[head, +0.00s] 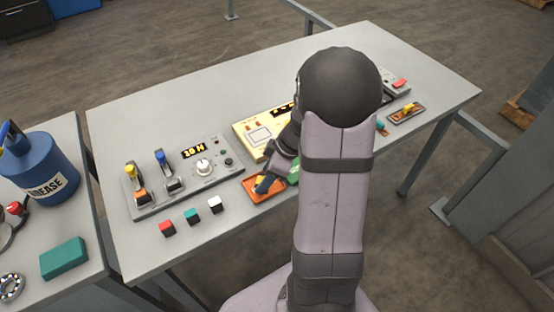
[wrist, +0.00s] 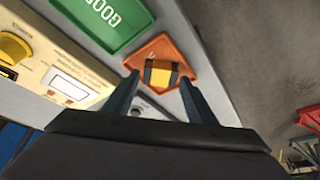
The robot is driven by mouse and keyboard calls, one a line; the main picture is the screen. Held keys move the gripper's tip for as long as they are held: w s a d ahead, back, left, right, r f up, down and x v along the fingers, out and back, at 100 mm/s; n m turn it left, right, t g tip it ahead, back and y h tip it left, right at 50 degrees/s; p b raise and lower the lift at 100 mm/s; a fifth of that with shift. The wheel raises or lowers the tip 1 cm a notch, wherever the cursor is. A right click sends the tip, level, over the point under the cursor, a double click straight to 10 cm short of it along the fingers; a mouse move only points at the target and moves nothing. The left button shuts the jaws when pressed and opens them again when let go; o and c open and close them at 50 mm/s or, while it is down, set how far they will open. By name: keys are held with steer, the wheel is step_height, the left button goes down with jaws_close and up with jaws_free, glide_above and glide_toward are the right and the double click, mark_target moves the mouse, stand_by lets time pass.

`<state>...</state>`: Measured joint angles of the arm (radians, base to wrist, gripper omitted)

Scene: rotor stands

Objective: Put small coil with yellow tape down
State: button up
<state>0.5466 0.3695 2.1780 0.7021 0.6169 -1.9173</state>
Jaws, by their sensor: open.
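The small coil with yellow tape (wrist: 160,73) lies in an orange-red tray (wrist: 180,50) in the wrist view. It has a yellow band between dark ends. My gripper (wrist: 158,79) is open, its two fingers apart on either side of the coil's near edge; I cannot tell whether they touch it. In the head view my gripper (head: 267,184) is low over the orange tray (head: 254,197), and my arm hides much of that area.
A green tray (wrist: 112,20) marked "GOOD" lies beside the orange one. A yellow tester (wrist: 50,65) and a grey control panel (head: 185,178) stand on the table. Red, teal and white blocks (head: 191,215) line its front edge. The table's back is clear.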

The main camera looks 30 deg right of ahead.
steer(key=b+v, duration=0.1)
steer(key=v, duration=1)
steer(key=s+a+f+m+g+h, duration=0.1)
steer(key=s+a+f+m, duration=0.2)
steer(key=a, duration=0.4)
steer(key=s+a+f+m+g+h, duration=0.2)
steer(key=s+a+f+m, duration=0.2)
steer(key=s+a+m, duration=0.2)
steer(key=shift+s+a, duration=0.4)
steer(key=shift+s, duration=0.5)
